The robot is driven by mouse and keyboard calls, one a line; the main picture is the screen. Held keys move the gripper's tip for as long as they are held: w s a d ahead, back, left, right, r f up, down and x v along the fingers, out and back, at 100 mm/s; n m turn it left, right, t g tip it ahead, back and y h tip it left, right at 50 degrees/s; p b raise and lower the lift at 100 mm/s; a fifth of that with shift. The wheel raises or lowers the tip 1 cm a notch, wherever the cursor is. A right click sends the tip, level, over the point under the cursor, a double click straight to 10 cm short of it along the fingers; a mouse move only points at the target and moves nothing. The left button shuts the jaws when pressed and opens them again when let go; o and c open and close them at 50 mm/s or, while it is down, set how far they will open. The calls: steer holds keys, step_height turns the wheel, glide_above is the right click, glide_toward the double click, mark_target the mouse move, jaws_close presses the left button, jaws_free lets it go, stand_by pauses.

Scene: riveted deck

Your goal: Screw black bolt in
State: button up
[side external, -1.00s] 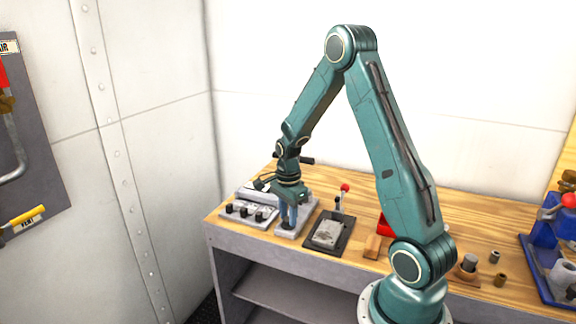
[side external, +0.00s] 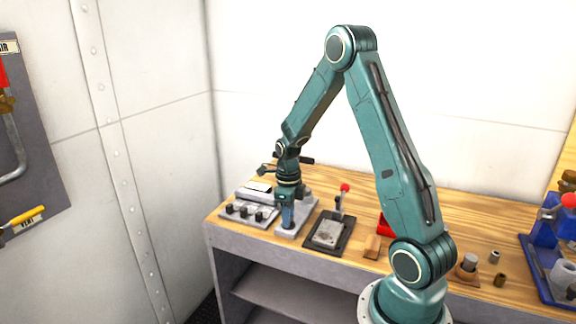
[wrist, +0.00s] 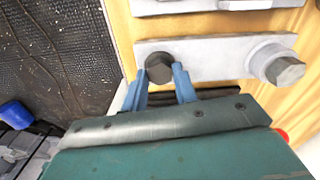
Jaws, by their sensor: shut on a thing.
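The black bolt (wrist: 158,66) stands at one end of a pale grey metal plate (wrist: 215,57) in the wrist view, its dark hex head facing the camera. My gripper (wrist: 161,78) has its two blue fingers shut on the bolt head, one on each side. In the side view my gripper (side external: 288,224) points straight down onto the front of the grey plate (side external: 292,233). The fingers hide the bolt there. How deep the bolt sits cannot be told.
A silver hex bolt with a collar (wrist: 283,68) stands at the plate's other end. A panel with black knobs (side external: 246,213) is left of my gripper. A black-based fixture with a red-knobbed lever (side external: 329,232) is to the right. A wooden block (side external: 373,246) lies farther right.

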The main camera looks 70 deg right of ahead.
steer(key=m, duration=0.5)
steer(key=shift+d+r, duration=0.1)
steer(key=shift+r, duration=0.05)
steer(key=shift+m, duration=0.3)
steer(key=o, duration=1)
steer(key=shift+c, duration=0.2)
step_height(320, 180, up, 14)
stand_by(0.5)
